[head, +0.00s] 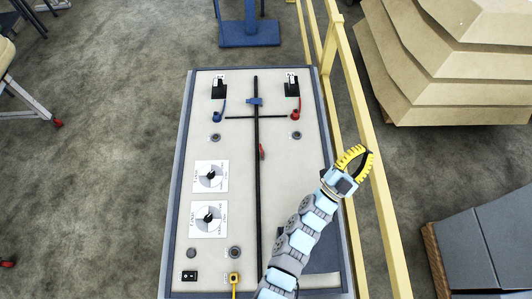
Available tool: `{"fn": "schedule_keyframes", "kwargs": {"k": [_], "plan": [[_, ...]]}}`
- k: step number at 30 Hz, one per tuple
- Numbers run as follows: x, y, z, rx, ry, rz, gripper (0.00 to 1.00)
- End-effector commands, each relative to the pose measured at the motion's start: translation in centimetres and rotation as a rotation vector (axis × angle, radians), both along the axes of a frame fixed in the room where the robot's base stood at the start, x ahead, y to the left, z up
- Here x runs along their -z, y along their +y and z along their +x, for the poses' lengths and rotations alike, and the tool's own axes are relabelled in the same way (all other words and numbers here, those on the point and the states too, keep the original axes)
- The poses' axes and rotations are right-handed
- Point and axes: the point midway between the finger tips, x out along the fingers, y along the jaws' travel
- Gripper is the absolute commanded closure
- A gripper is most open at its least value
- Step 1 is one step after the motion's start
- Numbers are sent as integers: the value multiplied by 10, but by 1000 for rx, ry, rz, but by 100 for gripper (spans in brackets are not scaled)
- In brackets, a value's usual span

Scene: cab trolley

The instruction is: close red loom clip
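A small red clip (262,151) sits on the black loom (257,190) that runs down the middle of the pale panel. It looks like a thin red piece sticking out on the loom's right side. It is too small to tell how far it is open. A blue clip (254,101) sits higher on the same loom, near a thin black crossing cable.
The panel (235,140) carries a blue plug (217,115), a red plug (297,115), two dials (210,176) and a black switch (190,276). A yellow rail (365,120) runs along its right side. My arm covers the lower right. The panel left of my gripper is mostly free.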

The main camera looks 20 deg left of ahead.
Motion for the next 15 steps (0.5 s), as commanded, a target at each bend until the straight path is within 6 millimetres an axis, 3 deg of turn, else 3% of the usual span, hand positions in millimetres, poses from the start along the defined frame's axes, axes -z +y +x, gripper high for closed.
{"fn": "schedule_keyframes", "kwargs": {"k": [1, 6, 9, 15], "plan": [[22, -6, 23, -15, 47, 47, 100], [84, -11, 90, -108, 231, 219, 100], [118, -4, 123, -182, 335, 311, 100], [174, 24, 171, -343, 516, 463, 100]]}}
